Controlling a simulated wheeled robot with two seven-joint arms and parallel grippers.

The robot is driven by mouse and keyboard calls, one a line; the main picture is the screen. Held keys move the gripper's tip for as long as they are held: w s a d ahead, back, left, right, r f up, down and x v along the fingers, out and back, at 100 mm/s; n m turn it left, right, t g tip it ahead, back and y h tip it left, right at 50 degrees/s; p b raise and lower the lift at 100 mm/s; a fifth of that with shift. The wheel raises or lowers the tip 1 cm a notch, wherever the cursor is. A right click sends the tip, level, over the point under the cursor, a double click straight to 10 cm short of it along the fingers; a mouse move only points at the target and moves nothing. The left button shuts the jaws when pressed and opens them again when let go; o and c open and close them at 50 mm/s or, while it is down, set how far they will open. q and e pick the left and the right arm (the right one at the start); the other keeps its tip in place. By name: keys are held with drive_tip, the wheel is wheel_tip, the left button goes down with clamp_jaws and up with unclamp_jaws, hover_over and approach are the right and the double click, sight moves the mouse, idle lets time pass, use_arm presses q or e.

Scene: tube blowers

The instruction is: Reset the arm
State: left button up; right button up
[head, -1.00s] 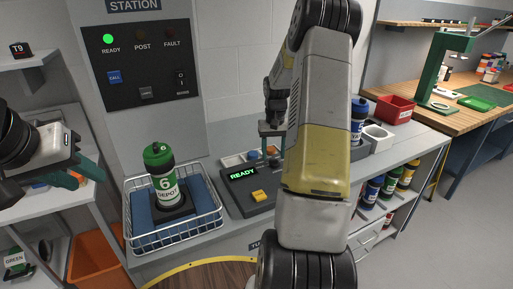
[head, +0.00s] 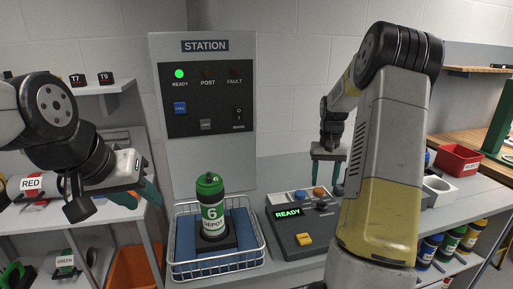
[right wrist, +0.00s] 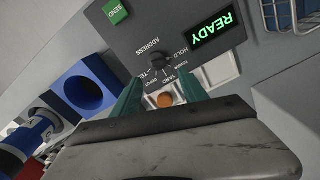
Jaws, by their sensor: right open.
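My right gripper (head: 327,180) is open and empty, pointing down above the rear of the grey console (head: 287,226). In the right wrist view its teal fingers (right wrist: 160,92) stand either side of an orange round button (right wrist: 165,100). I cannot tell if they touch the console. The console display reads READY, and a dial (right wrist: 159,61) lies beyond the fingertips. My left gripper (head: 148,192) hangs at the left in front of the shelves. Its jaw opening is not clear, and nothing visible is held.
A green-and-black canister (head: 211,208) marked 6 DEPOT stands upright in a wire basket (head: 219,266) left of the console. The station panel (head: 207,98) behind shows a green READY light. A red bin (head: 459,160) is at right. Shelves with canisters flank the left.

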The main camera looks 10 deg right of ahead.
drive_tip(key=s+a+r+n+t, duration=0.1)
drive_tip(key=s+a+r+t, duration=0.2)
drive_tip(key=s+a+r, duration=0.75)
drive_tip(key=s+a+r+n+t+y, duration=0.1)
drive_tip(key=s+a+r, duration=0.2)
drive_tip(key=s+a, duration=0.2)
drive_tip(key=s+a+r+n+t+y, duration=0.1)
drive_tip(key=s+a, duration=0.4)
drive_tip(key=s, duration=0.5)
drive_tip(key=shift+a+r+t, duration=0.35)
drive_tip(key=shift+r+t, duration=0.25)
drive_tip(key=shift+r, duration=0.3)
